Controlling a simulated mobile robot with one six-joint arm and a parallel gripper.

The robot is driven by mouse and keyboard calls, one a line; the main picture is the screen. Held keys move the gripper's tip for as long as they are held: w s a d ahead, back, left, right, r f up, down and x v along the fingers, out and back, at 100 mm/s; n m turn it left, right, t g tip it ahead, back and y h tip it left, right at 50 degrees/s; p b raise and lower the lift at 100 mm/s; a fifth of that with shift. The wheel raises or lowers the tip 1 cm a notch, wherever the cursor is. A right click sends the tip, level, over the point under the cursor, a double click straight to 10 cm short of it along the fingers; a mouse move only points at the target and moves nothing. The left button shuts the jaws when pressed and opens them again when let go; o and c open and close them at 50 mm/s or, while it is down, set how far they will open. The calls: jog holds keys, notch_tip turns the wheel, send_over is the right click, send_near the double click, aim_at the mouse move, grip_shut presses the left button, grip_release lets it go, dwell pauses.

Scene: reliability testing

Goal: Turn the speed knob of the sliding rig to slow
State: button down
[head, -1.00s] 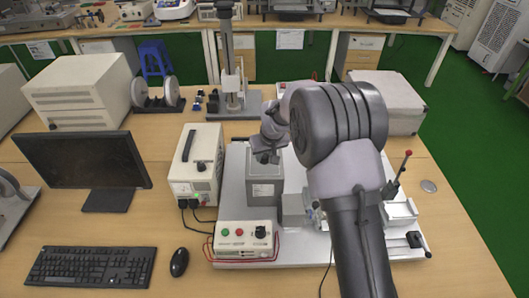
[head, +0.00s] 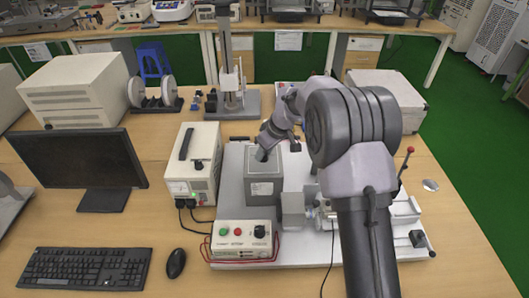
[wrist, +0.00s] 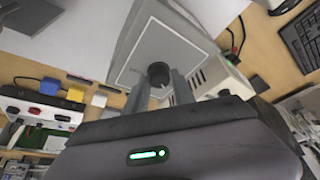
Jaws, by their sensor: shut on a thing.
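The sliding rig's grey box (head: 264,188) stands at the left of the pale base plate, below my gripper (head: 262,154) in the head view. In the wrist view a round black knob (wrist: 158,73) sits on the outlined flat top of that box (wrist: 168,38). The two fingers of my gripper (wrist: 160,80) reach the knob from both sides and are shut on it. The knob's pointer and any speed marks cannot be made out. In the head view my gripper and wrist hide the knob.
A control box (head: 243,239) with green and red buttons and a black dial sits in front of the grey box. A power supply (head: 193,163) stands close to its left. A red-tipped lever (head: 406,163) rises at the right. Monitor, keyboard and mouse fill the table's left.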

jog(key=c, duration=1.1)
grip_release()
jog(key=p+v, duration=0.3)
jog(key=v, duration=1.4)
jog(key=shift+r+p, duration=0.2)
jog(key=shift+p, duration=0.15)
